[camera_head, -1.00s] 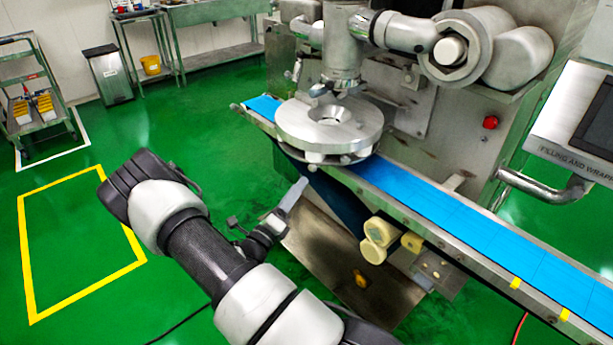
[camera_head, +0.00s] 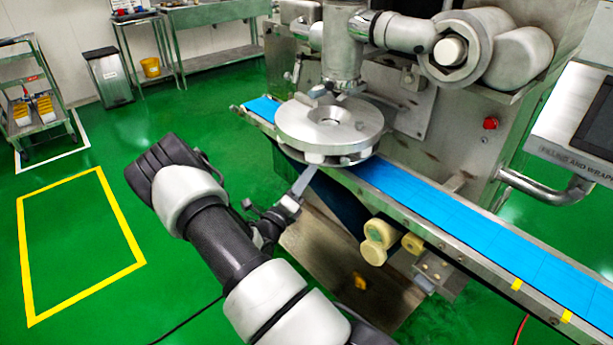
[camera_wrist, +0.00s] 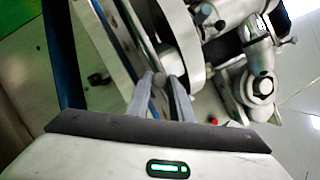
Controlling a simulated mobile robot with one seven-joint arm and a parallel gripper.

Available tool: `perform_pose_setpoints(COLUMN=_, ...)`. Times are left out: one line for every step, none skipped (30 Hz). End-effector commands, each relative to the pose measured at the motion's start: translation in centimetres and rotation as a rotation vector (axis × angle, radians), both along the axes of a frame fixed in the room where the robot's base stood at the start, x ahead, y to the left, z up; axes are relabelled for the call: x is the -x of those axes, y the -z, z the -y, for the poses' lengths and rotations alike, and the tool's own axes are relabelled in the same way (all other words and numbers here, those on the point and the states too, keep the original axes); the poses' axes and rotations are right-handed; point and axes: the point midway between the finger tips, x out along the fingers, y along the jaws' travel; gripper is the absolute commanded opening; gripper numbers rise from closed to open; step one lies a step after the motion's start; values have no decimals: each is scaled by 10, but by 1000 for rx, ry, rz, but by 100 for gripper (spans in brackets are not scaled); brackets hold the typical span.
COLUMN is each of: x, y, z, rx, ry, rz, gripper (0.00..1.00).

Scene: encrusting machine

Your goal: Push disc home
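The disc (camera_head: 330,128) is a thick, round, silver metal plate with a recessed hole at its centre. It sits flat above the blue belt, below the machine's upright metal head. In the wrist view its pale curved rim (camera_wrist: 181,45) runs along the top, just beyond the fingertips. My gripper (camera_head: 308,174) is just below the disc's front edge in the head view, pointing up and right. In the wrist view my gripper (camera_wrist: 161,76) shows two grey fingers with a narrow empty gap between them. Whether a fingertip touches the disc or its underside cannot be told.
The blue conveyor belt (camera_head: 440,207) runs from under the disc to the lower right. Cream knobs (camera_head: 377,240) stick out below its front rail. A red button (camera_head: 491,123) is on the machine body. The green floor (camera_head: 85,240) at left is clear.

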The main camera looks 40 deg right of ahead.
Motion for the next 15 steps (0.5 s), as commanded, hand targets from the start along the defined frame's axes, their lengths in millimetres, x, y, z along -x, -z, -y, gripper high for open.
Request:
perform_pose_setpoints(x=0, y=0, z=0, rx=0, ry=0, rz=0, gripper=0)
perform_pose_setpoints(x=0, y=0, z=0, rx=0, ry=0, rz=0, gripper=0)
perform_pose_setpoints(x=0, y=0, z=0, rx=0, ry=0, rz=0, gripper=0)
perform_pose_setpoints(x=0, y=0, z=0, rx=0, ry=0, rz=0, gripper=0)
perform_pose_setpoints(x=0, y=0, z=0, rx=1, ry=1, rz=0, gripper=0)
perform_pose_setpoints(x=0, y=0, z=2, rx=1, ry=1, rz=0, gripper=0)
perform_pose_setpoints(x=0, y=0, z=4, rx=1, ry=1, rz=0, gripper=0)
perform_pose_setpoints(x=0, y=0, z=8, rx=2, ry=1, rz=0, gripper=0)
perform_pose_setpoints(x=-1, y=0, z=13, rx=2, ry=1, rz=0, gripper=0)
perform_pose_setpoints(x=-1, y=0, z=18, rx=3, ry=2, rz=0, gripper=0)
perform_pose_setpoints(x=-1, y=0, z=23, rx=3, ry=2, rz=0, gripper=0)
perform_pose_setpoints(x=-1, y=0, z=31, rx=3, ry=3, rz=0, gripper=0)
perform_pose_setpoints(x=-2, y=0, z=36, rx=3, ry=2, rz=0, gripper=0)
perform_pose_setpoints(x=-3, y=0, z=41, rx=3, ry=2, rz=0, gripper=0)
perform_pose_setpoints(x=-3, y=0, z=45, rx=2, ry=0, rz=0, gripper=0)
